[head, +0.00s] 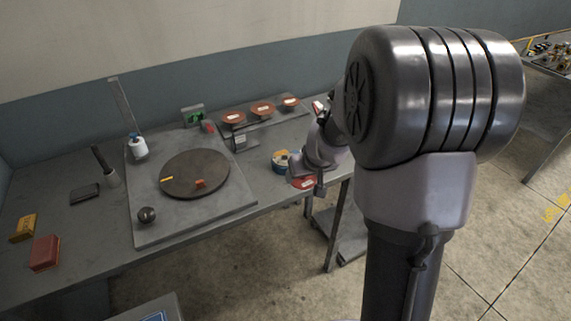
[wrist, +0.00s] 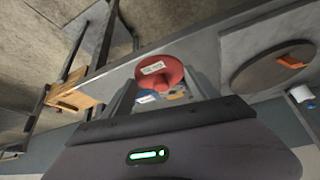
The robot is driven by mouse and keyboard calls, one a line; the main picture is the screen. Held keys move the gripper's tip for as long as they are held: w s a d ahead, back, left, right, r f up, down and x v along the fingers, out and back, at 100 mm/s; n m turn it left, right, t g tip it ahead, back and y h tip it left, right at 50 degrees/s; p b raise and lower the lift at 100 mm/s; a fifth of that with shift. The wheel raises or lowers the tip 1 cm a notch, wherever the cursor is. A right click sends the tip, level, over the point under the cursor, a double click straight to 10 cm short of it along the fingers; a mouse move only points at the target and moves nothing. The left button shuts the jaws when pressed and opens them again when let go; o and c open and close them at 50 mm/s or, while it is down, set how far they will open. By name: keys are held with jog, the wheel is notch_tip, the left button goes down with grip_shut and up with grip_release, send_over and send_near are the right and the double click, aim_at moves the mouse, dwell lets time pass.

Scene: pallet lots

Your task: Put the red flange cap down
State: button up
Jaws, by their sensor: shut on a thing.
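The red flange cap (wrist: 160,70) has a round red face with a white label. In the wrist view it sits between the two fingers of my gripper (wrist: 158,88), which is shut on it. In the head view a bit of the red cap (head: 302,183) shows at my gripper (head: 310,181), over or just beyond the table's front edge. The arm hides part of the gripper there. I cannot tell whether the cap touches the table.
A round blue and yellow item (head: 281,161) stands close beside my gripper. A dark turntable (head: 195,174) lies on a grey plate. A red box (head: 45,253) and yellow box (head: 22,228) are at left.

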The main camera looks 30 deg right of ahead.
jog(key=p, duration=0.1)
send_near(284, 156)
jog(key=shift+w+d+f, duration=0.2)
jog(key=shift+w+f, duration=0.65)
jog(key=shift+w, duration=0.25)
jog(key=shift+w+f, duration=0.25)
jog(key=shift+w, duration=0.05)
jog(key=shift+f+b, duration=0.85)
jog(key=shift+f, duration=0.6)
jog(key=shift+f, duration=0.25)
jog(key=o, duration=1.3)
jog(key=shift+r, duration=0.1)
jog(key=shift+o, duration=0.2)
jog(key=shift+r, duration=0.1)
